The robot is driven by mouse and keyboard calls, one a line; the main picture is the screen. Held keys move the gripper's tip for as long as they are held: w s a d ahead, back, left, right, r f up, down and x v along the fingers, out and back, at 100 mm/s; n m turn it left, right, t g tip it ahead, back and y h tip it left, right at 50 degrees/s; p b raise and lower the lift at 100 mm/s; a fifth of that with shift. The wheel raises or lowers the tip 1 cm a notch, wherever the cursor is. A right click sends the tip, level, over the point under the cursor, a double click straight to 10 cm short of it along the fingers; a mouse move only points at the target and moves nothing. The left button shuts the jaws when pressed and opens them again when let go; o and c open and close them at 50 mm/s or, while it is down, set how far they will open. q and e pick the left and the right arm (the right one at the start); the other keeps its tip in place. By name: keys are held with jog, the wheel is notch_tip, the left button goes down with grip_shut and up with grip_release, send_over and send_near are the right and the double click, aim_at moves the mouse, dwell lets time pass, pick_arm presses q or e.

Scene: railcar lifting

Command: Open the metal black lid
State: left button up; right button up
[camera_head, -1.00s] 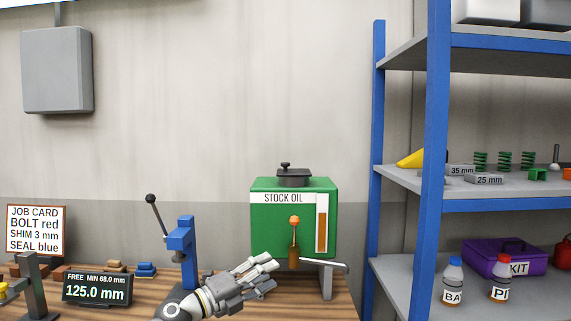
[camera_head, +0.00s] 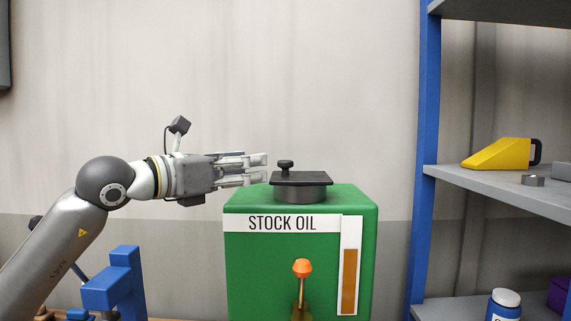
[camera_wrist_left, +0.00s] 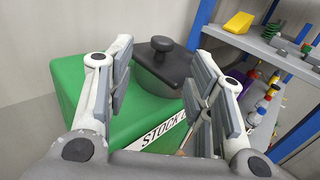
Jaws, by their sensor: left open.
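The black metal lid (camera_head: 301,178) lies flat and closed on the round neck on top of the green STOCK OIL tank (camera_head: 255,255). A small black knob (camera_head: 285,167) stands up near the lid's left side. My left gripper (camera_head: 267,168) is open, just left of the knob and level with it, with its fingers pointing right. In the left wrist view, the lid (camera_wrist_left: 176,72) and its knob (camera_wrist_left: 161,43) show between the two spread fingers (camera_wrist_left: 163,82), ahead of them. The fingers look empty and apart from the knob. My right gripper is in neither view.
A blue shelf post (camera_head: 424,150) stands right of the tank, with a yellow scoop (camera_head: 497,154) on its shelf. An orange-knobbed lever (camera_head: 302,268) is on the tank's front. A blue bench tool (camera_head: 113,283) stands below my left arm. The space above the lid is clear.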

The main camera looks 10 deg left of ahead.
aim_at(280, 162)
pick_arm(q)
jog(key=x, duration=0.1)
jog(key=p+x, duration=0.1)
jog(key=x, duration=0.1)
jog(key=p+x, duration=0.1)
jog(key=x, duration=0.1)
jog(key=shift+s+d+r, duration=0.25)
jog(key=shift+d+r, duration=0.05)
jog(key=shift+r, duration=0.1)
jog(key=p+x, duration=0.2)
jog(key=x, duration=0.2)
jog(key=shift+w+f, duration=0.1)
jog(key=shift+w, duration=0.15)
jog(key=shift+w+d, duration=0.25)
jog(key=shift+w, duration=0.15)
jog(key=shift+f, duration=0.1)
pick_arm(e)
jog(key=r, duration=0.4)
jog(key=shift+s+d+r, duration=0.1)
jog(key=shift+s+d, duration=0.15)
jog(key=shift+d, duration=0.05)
pick_arm(q)
grip_shut()
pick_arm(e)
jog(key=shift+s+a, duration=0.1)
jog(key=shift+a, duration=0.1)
